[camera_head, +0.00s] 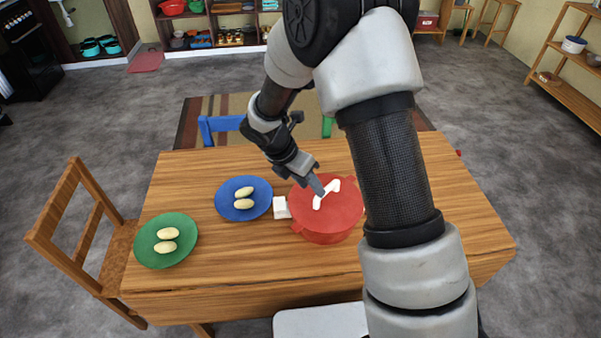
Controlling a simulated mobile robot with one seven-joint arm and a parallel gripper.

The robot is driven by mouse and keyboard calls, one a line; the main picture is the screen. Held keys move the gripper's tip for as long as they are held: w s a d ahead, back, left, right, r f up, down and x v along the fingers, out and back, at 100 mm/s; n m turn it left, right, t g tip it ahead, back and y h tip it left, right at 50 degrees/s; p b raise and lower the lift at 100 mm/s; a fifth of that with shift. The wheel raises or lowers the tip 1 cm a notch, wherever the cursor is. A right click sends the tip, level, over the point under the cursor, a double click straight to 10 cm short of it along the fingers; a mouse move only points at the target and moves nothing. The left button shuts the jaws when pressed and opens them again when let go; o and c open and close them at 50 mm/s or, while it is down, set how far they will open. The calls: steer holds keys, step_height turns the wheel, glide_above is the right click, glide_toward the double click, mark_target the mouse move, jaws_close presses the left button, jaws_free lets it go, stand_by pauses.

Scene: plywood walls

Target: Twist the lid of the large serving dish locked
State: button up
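The large serving dish (325,238) is a round red pot on the wooden table, right of the blue plate. Its red lid (347,212) sits on top and has a white handle (331,188) across its middle. My gripper (318,189) reaches down from the upper left, with its fingers at the handle. I cannot tell whether the fingers touch the handle or are closed around it. My arm passes in front of the table just right of the dish and hides part of that area.
A blue plate (228,206) and a green plate (150,251) each hold two pale oval pieces. A small white block (281,207) stands against the dish's left side. A wooden chair (62,240) is at the table's left. The table's (455,215) right part looks mostly clear.

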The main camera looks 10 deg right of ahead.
mark_target(311, 198)
steer(key=shift+x, duration=2.6)
jaws_close()
steer(key=shift+w+a+m+g, duration=0.1)
steer(key=shift+w+m+g, duration=0.2)
steer(key=shift+m, duration=0.5)
steer(key=shift+w+a+m+g+p, duration=0.15)
steer(key=shift+m+g+p, duration=0.15)
steer(key=shift+m, duration=0.4)
steer(key=shift+w+a+m+g, duration=0.1)
steer(key=shift+w+m+g, duration=0.15)
steer(key=shift+m, duration=0.45)
steer(key=shift+w+m+g, duration=0.2)
steer(key=shift+m+g, duration=0.15)
steer(key=shift+m, duration=0.35)
steer(key=shift+w, duration=0.1)
steer(key=shift+w+m+g, duration=0.25)
steer(key=shift+m, duration=0.45)
steer(key=shift+w+m+g, duration=0.25)
steer(key=shift+m, duration=0.45)
